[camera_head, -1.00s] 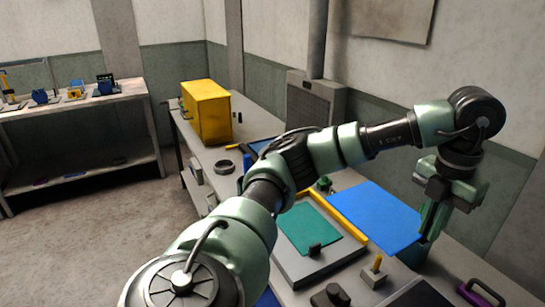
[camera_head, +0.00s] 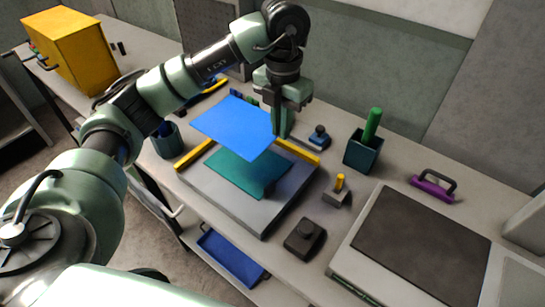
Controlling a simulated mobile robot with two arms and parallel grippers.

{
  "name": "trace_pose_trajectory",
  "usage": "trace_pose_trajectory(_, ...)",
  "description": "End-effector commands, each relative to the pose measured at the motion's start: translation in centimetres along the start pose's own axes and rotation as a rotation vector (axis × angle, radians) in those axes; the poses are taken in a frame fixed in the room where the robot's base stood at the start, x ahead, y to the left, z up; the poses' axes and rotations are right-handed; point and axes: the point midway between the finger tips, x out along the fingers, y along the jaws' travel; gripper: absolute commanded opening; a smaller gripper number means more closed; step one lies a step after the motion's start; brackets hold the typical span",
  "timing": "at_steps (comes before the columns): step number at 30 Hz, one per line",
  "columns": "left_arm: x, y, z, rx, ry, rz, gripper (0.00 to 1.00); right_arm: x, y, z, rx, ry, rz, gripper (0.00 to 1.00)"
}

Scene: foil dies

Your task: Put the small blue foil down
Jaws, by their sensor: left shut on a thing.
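The blue foil (camera_head: 235,127) is a flat bright blue sheet. My left gripper (camera_head: 281,128) is shut on its right edge and holds it above a grey plate (camera_head: 250,215). A teal-green sheet (camera_head: 248,178) lies on the plate, its far part hidden under the foil. The foil looks level and apart from the plate; the exact gap is hard to tell. My right gripper is not in view.
Right of the plate stand a small block with a yellow knob (camera_head: 337,190), a dark knobbed block (camera_head: 304,239) and a dark cup with a green rod (camera_head: 363,151). A blue tray (camera_head: 233,256) is on a lower shelf.

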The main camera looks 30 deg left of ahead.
Motion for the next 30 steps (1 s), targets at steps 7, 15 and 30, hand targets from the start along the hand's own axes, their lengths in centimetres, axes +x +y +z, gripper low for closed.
trace_pose_trajectory(7, 6.0, 0.0, -0.1, -0.002, 0.003, 0.001, 0.00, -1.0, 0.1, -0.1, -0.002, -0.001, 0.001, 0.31)
trace_pose_trajectory(15, 8.4, 0.0, 0.0, -0.002, 0.000, 0.000, 0.00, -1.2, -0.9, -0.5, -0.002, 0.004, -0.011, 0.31)
trace_pose_trajectory(30, 12.4, 0.0, 0.0, -0.001, -0.002, 0.000, 0.00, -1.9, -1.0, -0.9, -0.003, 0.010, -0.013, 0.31)
